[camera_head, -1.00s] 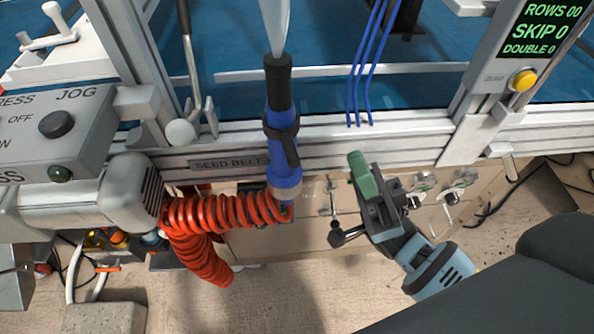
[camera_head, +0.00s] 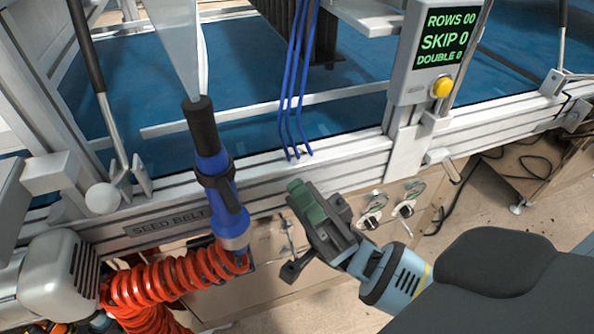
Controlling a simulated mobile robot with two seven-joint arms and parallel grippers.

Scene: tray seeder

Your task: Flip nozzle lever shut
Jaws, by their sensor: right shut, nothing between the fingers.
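The blue air nozzle (camera_head: 214,176) with a black tip stands tilted against the front rail. Its dark lever (camera_head: 228,190) lies along the right side of the blue body; I cannot tell exactly how far it is turned. A pale translucent cone of air (camera_head: 180,45) rises from the tip. My right gripper (camera_head: 300,196), with green finger pads, is shut and empty to the right of the nozzle, apart from it. My left gripper is not in view.
An orange coiled hose (camera_head: 175,277) runs from the nozzle's lower end to the left. The aluminium rail (camera_head: 330,152) with a SEED BELT label crosses behind. Blue tubes (camera_head: 297,90) hang right of the nozzle. A counter display (camera_head: 440,45) with a yellow button stands at the right.

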